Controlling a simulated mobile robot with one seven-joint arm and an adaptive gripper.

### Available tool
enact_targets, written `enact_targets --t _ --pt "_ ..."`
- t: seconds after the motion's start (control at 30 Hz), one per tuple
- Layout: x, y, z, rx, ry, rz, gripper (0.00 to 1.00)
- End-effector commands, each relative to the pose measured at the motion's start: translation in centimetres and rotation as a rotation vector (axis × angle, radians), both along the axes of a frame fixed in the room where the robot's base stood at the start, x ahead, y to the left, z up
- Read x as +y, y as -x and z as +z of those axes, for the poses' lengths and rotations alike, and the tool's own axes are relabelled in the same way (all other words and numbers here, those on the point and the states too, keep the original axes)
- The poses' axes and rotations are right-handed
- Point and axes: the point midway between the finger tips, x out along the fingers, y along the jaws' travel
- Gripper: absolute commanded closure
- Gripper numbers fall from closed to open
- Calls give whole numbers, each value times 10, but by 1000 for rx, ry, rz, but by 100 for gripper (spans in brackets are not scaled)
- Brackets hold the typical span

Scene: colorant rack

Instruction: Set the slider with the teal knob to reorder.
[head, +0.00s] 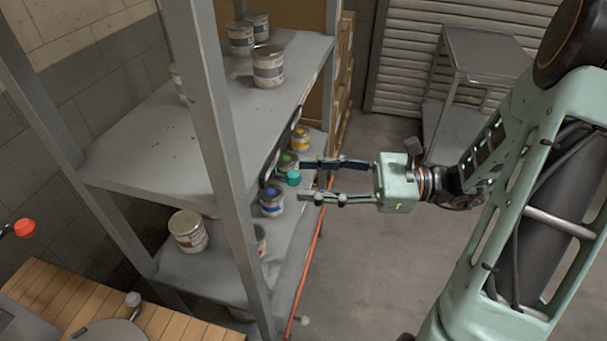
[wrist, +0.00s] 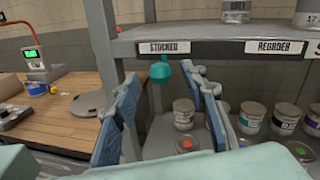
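The teal knob (head: 293,178) sits at the front edge of the rack's upper shelf. In the wrist view the teal knob (wrist: 160,70) hangs below the STOCKED label (wrist: 177,48). The REORDER label (wrist: 274,47) is to its right on the same shelf edge. My gripper (head: 304,181) is open, its two fingers pointing at the rack with the knob in line with the gap. In the wrist view my gripper (wrist: 163,78) shows the knob between the fingertips. I cannot tell whether either finger touches it. The slider's track is mostly hidden.
Paint cans stand on the upper shelf (head: 150,140) and the lower shelf (head: 190,272). A rack post (head: 215,130) stands left of the knob. A wooden table (head: 60,300) is at lower left, with a red knob (head: 25,228) above it. A grey cart (head: 485,55) stands behind; open floor lies between.

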Motion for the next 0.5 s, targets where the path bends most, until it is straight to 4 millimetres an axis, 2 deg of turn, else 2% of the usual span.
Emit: enact_targets --t 0.2,0.5 --pt "18 -2 0 1 0 1 60" --pt "20 -3 0 0 1 0 61"
